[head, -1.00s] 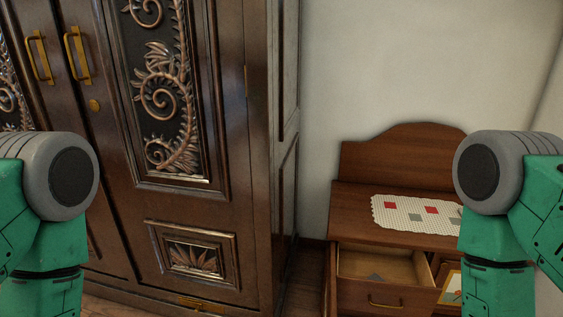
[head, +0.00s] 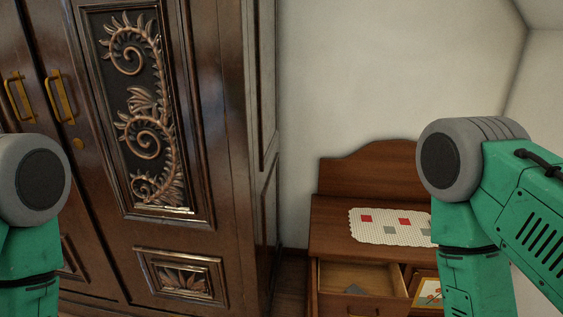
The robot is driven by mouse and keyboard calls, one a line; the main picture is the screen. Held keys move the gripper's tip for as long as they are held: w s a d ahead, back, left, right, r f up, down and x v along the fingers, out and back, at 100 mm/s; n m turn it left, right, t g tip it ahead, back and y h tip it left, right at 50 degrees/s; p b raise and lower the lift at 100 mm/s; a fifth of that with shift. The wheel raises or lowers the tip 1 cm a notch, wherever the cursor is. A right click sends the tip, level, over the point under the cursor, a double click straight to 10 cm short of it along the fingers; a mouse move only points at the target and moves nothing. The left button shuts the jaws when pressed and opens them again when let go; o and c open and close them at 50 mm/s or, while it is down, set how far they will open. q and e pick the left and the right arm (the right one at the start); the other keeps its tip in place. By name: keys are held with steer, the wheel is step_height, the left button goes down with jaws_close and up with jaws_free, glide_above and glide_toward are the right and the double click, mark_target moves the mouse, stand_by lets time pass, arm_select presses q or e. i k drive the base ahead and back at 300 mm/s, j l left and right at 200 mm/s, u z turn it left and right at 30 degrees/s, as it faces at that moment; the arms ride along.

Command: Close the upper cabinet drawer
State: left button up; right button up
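A low brown wooden cabinet (head: 330,232) stands against the wall right of centre in the head view. The drawer front is partly cut off by the bottom edge of the picture. My two green and grey arms come in at the left and right edges. Neither gripper shows in the picture. The right arm covers the right part of the cabinet.
A large dark armoire (head: 203,110) with carved panels and brass handles fills the left side. A white cloth with coloured squares (head: 385,233) lies on the cabinet top. A picture with flowers (head: 428,291) shows right of the drawer.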

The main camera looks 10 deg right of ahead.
mark_target(382, 283)
steer(key=i+j+z, duration=0.4)
steer(key=i+j, duration=0.15)
steer(key=i+j+z, duration=0.2)
steer(key=j, duration=0.3)
